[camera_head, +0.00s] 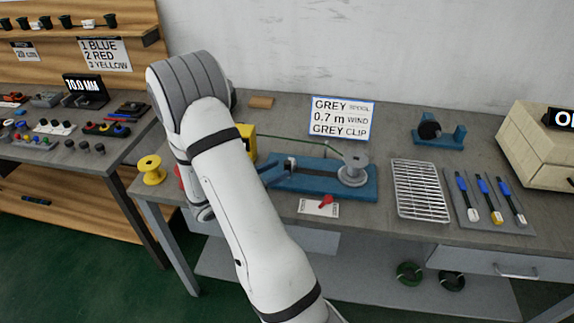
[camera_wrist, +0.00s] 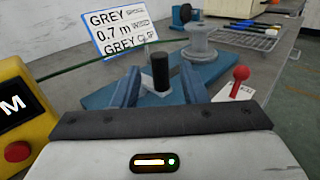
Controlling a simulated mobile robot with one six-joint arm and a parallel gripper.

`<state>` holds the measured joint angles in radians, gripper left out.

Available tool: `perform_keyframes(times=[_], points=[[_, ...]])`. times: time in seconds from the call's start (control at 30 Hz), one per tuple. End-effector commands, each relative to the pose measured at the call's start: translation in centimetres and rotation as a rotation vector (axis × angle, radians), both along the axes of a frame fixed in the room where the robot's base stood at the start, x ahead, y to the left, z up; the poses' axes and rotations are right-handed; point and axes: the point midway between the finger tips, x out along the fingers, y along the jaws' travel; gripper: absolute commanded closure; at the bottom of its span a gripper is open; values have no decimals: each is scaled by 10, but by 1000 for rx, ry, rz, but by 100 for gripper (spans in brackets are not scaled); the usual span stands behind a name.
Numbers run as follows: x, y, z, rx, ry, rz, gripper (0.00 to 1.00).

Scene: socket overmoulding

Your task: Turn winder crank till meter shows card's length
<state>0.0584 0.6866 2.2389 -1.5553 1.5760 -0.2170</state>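The winder has a blue base (camera_head: 365,187) and a grey spool (camera_head: 353,168); the spool also shows in the wrist view (camera_wrist: 200,45). The black crank knob (camera_wrist: 161,72) stands upright between my gripper's fingers. My gripper (camera_wrist: 161,85) has its two blue fingers apart, one each side of the knob, with gaps showing. In the head view my gripper (camera_head: 282,174) is partly hidden by my arm. The yellow meter (camera_head: 248,140) is mostly hidden by my arm; in the wrist view (camera_wrist: 35,105) only "M" of its display shows. The card (camera_head: 341,118) reads grey spool, 0.7 m wind, grey clip.
A green cord (camera_head: 300,141) runs between meter and spool. A red-knobbed piece (camera_head: 325,199) stands at a white label in front of the winder. A wire rack (camera_head: 420,190) and a tool tray (camera_head: 490,213) lie right. A yellow spool (camera_head: 151,170) stands left.

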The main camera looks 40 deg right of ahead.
Motion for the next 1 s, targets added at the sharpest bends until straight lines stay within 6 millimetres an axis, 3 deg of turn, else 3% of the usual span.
perform_keyframes(times=[0.1,0.3,0.63,1.0], points=[[-3,-20,1,2,0,-5,61],[-4,-40,0,2,-1,-4,61],[-4,-44,0,2,-1,-2,61],[-4,-44,0,2,-1,-3,91]])
